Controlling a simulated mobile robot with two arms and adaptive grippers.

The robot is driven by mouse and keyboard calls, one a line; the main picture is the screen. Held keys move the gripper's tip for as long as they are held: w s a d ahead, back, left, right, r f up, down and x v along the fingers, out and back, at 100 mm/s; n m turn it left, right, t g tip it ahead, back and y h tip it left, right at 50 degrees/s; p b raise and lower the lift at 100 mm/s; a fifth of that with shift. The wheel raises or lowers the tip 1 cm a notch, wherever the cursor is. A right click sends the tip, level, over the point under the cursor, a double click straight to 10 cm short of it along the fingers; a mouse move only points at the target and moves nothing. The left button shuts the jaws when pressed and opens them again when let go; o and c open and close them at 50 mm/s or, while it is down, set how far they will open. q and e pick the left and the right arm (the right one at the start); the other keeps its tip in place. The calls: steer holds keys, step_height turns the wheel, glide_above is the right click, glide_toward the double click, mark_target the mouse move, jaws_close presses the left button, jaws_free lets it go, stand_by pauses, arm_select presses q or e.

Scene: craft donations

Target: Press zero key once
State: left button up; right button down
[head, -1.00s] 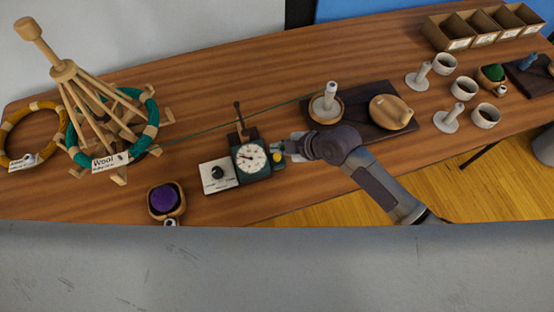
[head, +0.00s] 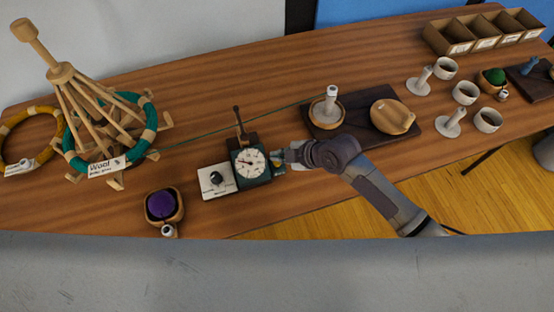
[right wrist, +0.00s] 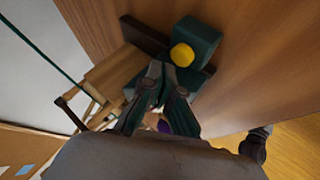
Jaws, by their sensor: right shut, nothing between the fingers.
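The dark green counter (head: 251,164) with a round white dial stands on the wooden table. Its round yellow key, which I take for the zero key, shows clearly in the right wrist view (right wrist: 182,55) on a green block. My right gripper (head: 281,159) is shut and empty at the right side of the counter. In the right wrist view its fingertips (right wrist: 163,72) are close beside the key, on its lower left. I cannot tell whether they touch the block. In the head view the gripper partly hides the key. My left gripper is not in view.
A white plate with a dark knob (head: 217,179) adjoins the counter. A green thread (head: 210,130) runs behind it from the wooden yarn swift (head: 95,110) to the winder spindle (head: 330,104). A bowl with purple yarn (head: 163,207) stands front left.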

mark_target(279, 163)
steer(key=shift+f, duration=0.15)
stand_by(0.5)
steer(key=shift+f+b, duration=0.3)
steer(key=shift+b, duration=0.05)
steer(key=shift+f+b, duration=0.4)
steer(key=shift+f, duration=0.05)
stand_by(0.6)
steer(key=shift+r+p, duration=0.8)
steer(key=shift+r, duration=0.1)
steer(key=shift+r, duration=0.1)
step_height(279, 163, up, 5)
steer(key=p, duration=0.4)
stand_by(0.4)
